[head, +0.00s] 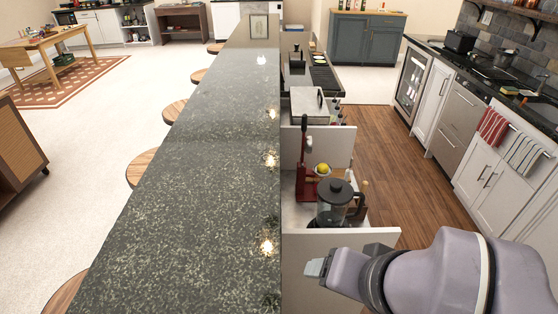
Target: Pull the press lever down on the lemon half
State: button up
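The red press (306,178) stands on the lower work counter behind the bar top. Its lever (304,135) is upright, with a dark upper end. The yellow lemon half (323,169) shows at the press, right of its column; at this size I cannot tell exactly how it is seated. My gripper (316,267) is at the lower middle, nearer to me than the press and apart from it. Only a small grey end piece of it shows beyond my arm, so its fingers cannot be made out.
A dark glass jug with a black lid (337,201) stands close in front of the press. The long stone bar top (190,190) runs along the left. A pale panel (340,240) edges the near side of the counter. The wooden floor (390,170) to the right is clear.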

aim_at(303, 140)
jog(key=k+j, duration=0.1)
jog(key=i+l+u, duration=0.1)
jog(key=l, duration=0.25)
jog(key=i+l, duration=0.3)
jog(key=i+l+u, duration=0.15)
jog(key=l, duration=0.3)
jog(key=i+l, duration=0.25)
jog(key=l, duration=0.15)
jog(key=i+l+u, duration=0.15)
jog(key=l, duration=0.2)
jog(key=i+l, duration=0.15)
jog(key=l, duration=0.25)
jog(key=i+l+u, duration=0.15)
jog(key=l, duration=0.3)
jog(key=i+l, duration=0.15)
jog(key=l, duration=0.25)
jog(key=i+l+u, duration=0.15)
jog(key=i, duration=0.25)
jog(key=i+l+u, duration=0.15)
jog(key=i, duration=0.25)
